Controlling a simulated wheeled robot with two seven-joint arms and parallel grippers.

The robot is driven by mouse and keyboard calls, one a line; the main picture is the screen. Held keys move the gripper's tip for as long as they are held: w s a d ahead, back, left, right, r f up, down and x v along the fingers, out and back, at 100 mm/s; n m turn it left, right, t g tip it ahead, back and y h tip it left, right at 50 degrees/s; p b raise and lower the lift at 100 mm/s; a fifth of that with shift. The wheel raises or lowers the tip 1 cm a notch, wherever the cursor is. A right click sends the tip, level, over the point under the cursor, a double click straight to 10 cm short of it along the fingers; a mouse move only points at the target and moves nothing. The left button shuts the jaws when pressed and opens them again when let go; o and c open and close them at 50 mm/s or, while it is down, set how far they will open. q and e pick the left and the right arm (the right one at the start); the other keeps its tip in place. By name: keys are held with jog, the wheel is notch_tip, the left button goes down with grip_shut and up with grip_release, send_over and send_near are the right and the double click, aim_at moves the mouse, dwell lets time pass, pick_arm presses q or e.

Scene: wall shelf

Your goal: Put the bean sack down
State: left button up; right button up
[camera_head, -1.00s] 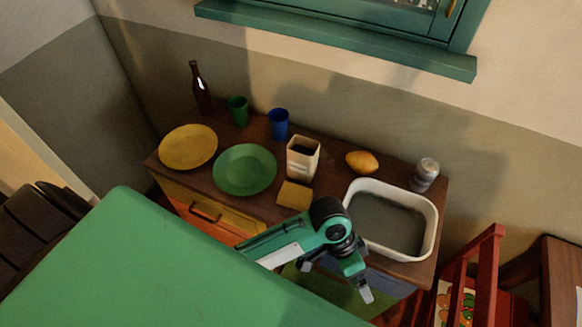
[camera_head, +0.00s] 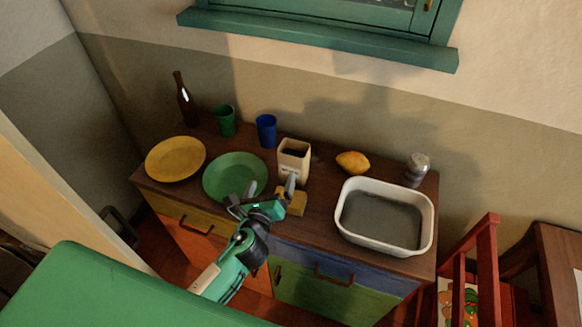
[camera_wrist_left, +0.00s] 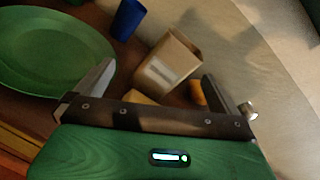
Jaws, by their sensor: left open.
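The bean sack (camera_head: 294,162), a beige open-topped bag with a printed label, stands upright on the wooden cabinet top. My left gripper (camera_head: 270,187) is open, over the cabinet's front part, in front of the sack. In the left wrist view the bean sack (camera_wrist_left: 170,68) shows beyond and between the spread fingers (camera_wrist_left: 160,74). I see no finger closed on it; whether one touches it I cannot tell. My right gripper is not in view.
A green plate (camera_head: 235,176) lies left of the sack, and a yellow block (camera_head: 293,203) lies in front of it, partly covered by my gripper. A blue cup (camera_head: 266,130) stands behind. A lemon (camera_head: 352,162) and white basin (camera_head: 428,227) are to the right.

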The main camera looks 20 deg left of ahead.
pick_arm(q)
jog(key=m, duration=0.2)
jog(key=w+d+m+t+h, duration=0.1)
jog(key=m, duration=0.1)
jog(key=d+m+h, duration=0.1)
jog(key=m, duration=0.1)
jog(key=shift+w+d+r+m+t, duration=0.2)
jog(key=shift+r+m+t, duration=0.1)
jog(key=shift+m, duration=0.1)
jog(key=shift+w+d+h, duration=0.1)
jog(key=shift+w+h, duration=0.15)
jog(key=shift+h, duration=0.05)
jog(key=p, duration=0.2)
send_near(297, 144)
jog(key=shift+w+d, duration=0.2)
jog(key=shift+w, duration=0.4)
jog(key=shift+w+d, duration=0.2)
jog(key=shift+w, duration=0.45)
jog(key=shift+w+a+f, duration=0.1)
jog(key=shift+w, duration=1.5)
jog(key=shift+w+a+f, duration=0.1)
jog(key=shift+w+f, duration=0.05)
jog(key=shift+w, duration=1.5)
jog(key=shift+s, duration=0.1)
jog(key=c, duration=1.8)
jog(key=shift+r, duration=0.1)
jog(key=shift+c, duration=0.2)
jog(key=shift+r, duration=0.1)
